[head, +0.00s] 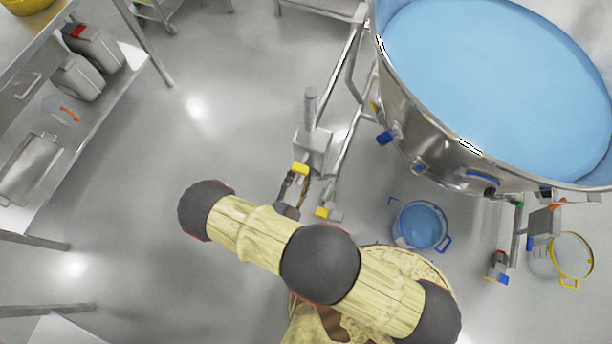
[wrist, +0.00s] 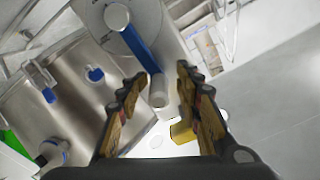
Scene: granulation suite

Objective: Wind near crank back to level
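The near crank shows in the wrist view as a blue crank arm (wrist: 140,46) on a grey round hub, with a pale cylindrical handle (wrist: 158,92) at its end. My gripper (wrist: 161,74) has its fingers apart, one on each side of the handle. A gap shows on the left of the handle; contact on the right is unclear. In the head view my gripper (head: 294,184) is just below a grey gearbox (head: 312,147) with an upright post. There the crank is mostly hidden by my gripper and arm.
A large steel vessel (head: 425,140) with pale blue inside stands at the upper right on a tubular frame. A blue bucket (head: 420,226) and a yellow-rimmed container (head: 572,256) stand below it. A steel bench (head: 110,95) with jerrycans is at left. Floor between is clear.

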